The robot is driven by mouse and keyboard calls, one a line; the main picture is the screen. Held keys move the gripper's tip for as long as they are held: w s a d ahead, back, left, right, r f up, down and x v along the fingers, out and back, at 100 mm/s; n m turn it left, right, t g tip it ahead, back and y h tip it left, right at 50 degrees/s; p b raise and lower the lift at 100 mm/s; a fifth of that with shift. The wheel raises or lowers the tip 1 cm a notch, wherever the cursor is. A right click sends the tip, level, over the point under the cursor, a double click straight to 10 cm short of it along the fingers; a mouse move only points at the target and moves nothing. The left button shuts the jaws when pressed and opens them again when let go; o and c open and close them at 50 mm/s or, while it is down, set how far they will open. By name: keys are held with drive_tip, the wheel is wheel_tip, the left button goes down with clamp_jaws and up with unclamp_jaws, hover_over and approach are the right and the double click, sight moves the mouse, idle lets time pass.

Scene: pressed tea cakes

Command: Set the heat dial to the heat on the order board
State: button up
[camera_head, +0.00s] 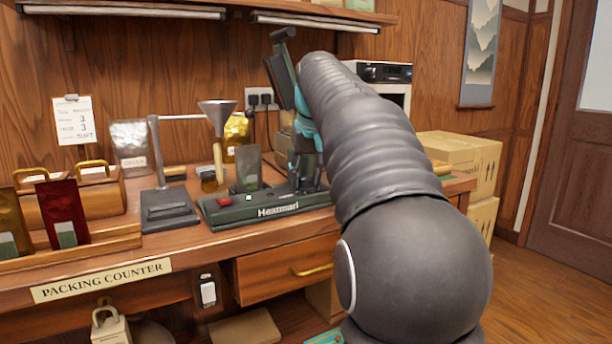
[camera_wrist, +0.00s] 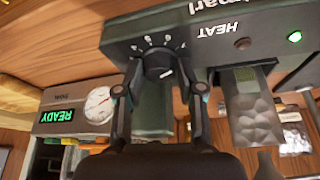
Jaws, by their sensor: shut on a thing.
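The heat dial (camera_wrist: 158,62) is a dark round knob on the front of the green Heatmarl sealer (camera_wrist: 260,50), which appears upside down in the wrist view. White marks fan around the dial, and a pale pointer line shows on its lower right. My gripper (camera_wrist: 162,78) has its fingers on either side of the dial and is shut on it. In the head view, the sealer (camera_head: 222,216) stands on the counter and my arm hides the dial. The order board (camera_head: 72,121) hangs on the wall at left. Its small writing is hard to read; the bottom line looks like "SOFT".
A grey pouch (camera_head: 248,170) stands at the sealer. A machine showing READY (camera_wrist: 60,116) has a round gauge.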

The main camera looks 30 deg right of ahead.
drive_tip(key=n+y, duration=0.1)
drive_tip(key=n, duration=0.3)
drive_tip(key=shift+d+y, duration=0.1)
drive_tip(key=shift+y, duration=0.3)
drive_tip(key=n+y, duration=0.1)
drive_tip(key=n, duration=0.3)
drive_tip(key=shift+d+n+g+y, duration=0.1)
drive_tip(key=shift+n+g+y, duration=0.2)
drive_tip(key=shift+n+y, duration=0.1)
drive_tip(key=n+g+y, duration=0.1)
drive_tip(key=n, duration=0.3)
drive_tip(key=shift+w+n, duration=0.15)
drive_tip(key=shift+n, duration=0.15)
drive_tip(key=shift+f+n+g+y, duration=0.15)
drive_tip(key=shift+n+g, duration=0.25)
drive_tip(key=shift+n, duration=0.55)
drive_tip(key=shift+n+g+y, duration=0.25)
drive_tip(key=shift+n+g, duration=0.15)
drive_tip(key=shift+n, duration=0.55)
drive_tip(key=o, duration=1.1)
drive_tip(key=shift+o, duration=0.2)
